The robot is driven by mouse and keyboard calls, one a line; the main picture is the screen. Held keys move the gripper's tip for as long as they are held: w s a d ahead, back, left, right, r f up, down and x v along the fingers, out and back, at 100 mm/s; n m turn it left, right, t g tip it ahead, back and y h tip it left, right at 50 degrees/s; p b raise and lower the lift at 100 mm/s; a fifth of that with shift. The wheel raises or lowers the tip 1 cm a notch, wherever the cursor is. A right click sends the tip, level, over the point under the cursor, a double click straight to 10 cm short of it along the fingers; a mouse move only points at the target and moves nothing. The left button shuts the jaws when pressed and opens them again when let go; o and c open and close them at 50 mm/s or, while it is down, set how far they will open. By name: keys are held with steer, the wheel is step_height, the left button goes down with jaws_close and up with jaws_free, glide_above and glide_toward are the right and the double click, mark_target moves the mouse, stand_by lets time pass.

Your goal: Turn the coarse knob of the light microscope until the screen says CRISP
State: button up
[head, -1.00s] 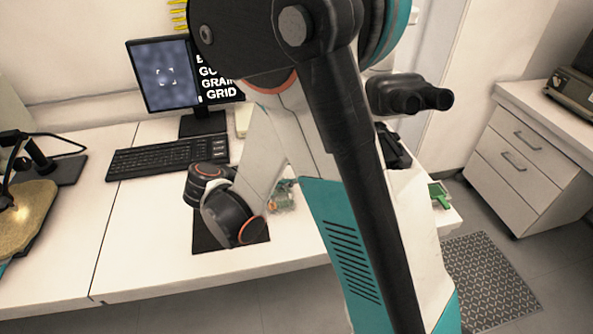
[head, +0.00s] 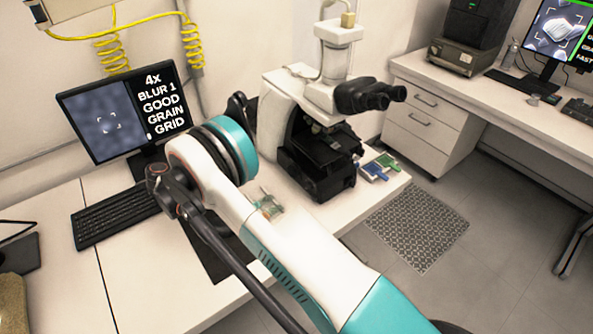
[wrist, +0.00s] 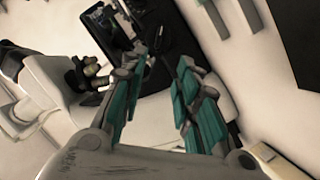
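The light microscope (head: 345,100), white with black eyepieces and a black stage, stands on the white bench in the head view. The screen (head: 125,112) at left reads 4X, BLUR 1, GOOD, GRAIN, GRID, beside a blurred grey picture; I do not see CRISP. In the wrist view my gripper (wrist: 156,75) is open, with its teal-padded fingers apart and nothing seen between them. What looks like the microscope's knob (wrist: 90,72), dark and stepped, is left of the left finger. I cannot tell whether they touch. In the head view my arm hides the gripper and the knob.
A keyboard (head: 115,215) lies before the screen. Small green and blue pieces (head: 380,167) lie right of the microscope near the bench edge. A second bench (head: 500,105) with drawers and another screen (head: 562,32) stands at right. A grey floor mat (head: 415,225) lies between.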

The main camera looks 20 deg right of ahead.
mark_target(292, 171)
steer(key=b+x, duration=0.2)
steer(key=x, duration=0.2)
steer(key=b+x, duration=0.1)
steer(key=x, duration=0.4)
steer(key=b+x, duration=0.2)
steer(key=x, duration=0.2)
steer(key=shift+s+d+f+b, duration=0.15)
steer(key=shift+s+d+b, duration=0.1)
steer(key=shift+d+b, duration=0.1)
jaws_close()
